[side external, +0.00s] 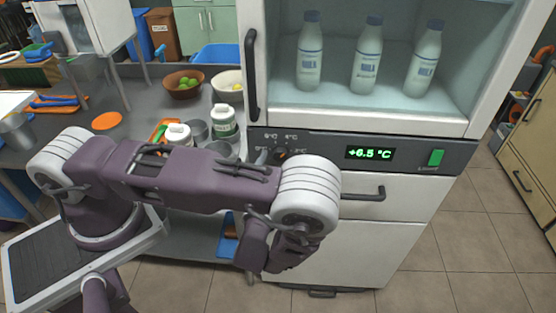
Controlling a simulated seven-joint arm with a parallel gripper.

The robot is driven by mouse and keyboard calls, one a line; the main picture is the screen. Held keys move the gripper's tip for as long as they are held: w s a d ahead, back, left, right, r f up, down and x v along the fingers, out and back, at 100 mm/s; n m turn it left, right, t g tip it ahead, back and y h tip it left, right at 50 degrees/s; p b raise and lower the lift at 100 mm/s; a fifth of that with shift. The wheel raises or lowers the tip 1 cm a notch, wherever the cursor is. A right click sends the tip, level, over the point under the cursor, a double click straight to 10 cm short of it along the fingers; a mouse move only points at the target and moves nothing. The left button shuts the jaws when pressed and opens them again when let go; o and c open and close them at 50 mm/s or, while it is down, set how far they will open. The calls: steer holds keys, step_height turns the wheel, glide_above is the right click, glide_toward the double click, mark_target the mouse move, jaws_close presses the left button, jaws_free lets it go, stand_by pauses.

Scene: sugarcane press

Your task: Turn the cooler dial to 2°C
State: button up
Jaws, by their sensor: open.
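The cooler (460,153) is a white cabinet with a dark control strip below its chamber. The cooler dial (282,154) is a small dark knob with an orange mark, at the strip's left. Several temperature labels sit around it, and one to its right reads 2°C. The green display (370,153) reads +6.5 °C. My purple arm crosses in front, just below the dial, and hides part of that area. My wrist hangs in front of the lower cooler. I cannot make out my gripper's fingers. A small grey shape is left of the dial; I cannot tell what it is.
Several milk bottles (367,60) stand in the cooler. A green switch (436,158) is right of the display. A dark door handle (251,75) and a drawer handle (364,194) stick out. White jars (223,121) and bowls (183,90) crowd the counter at left.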

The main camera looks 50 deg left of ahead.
steer(key=shift+w+a, duration=0.25)
steer(key=shift+w, duration=0.1)
steer(key=shift+c, duration=0.5)
jaws_close()
steer(key=m, duration=0.5)
steer(key=shift+r+m+g, duration=0.1)
steer(key=shift+m+g, duration=0.2)
steer(key=shift+g, duration=0.1)
steer(key=m+g, duration=0.1)
steer(key=m, duration=0.4)
steer(key=shift+m, duration=0.3)
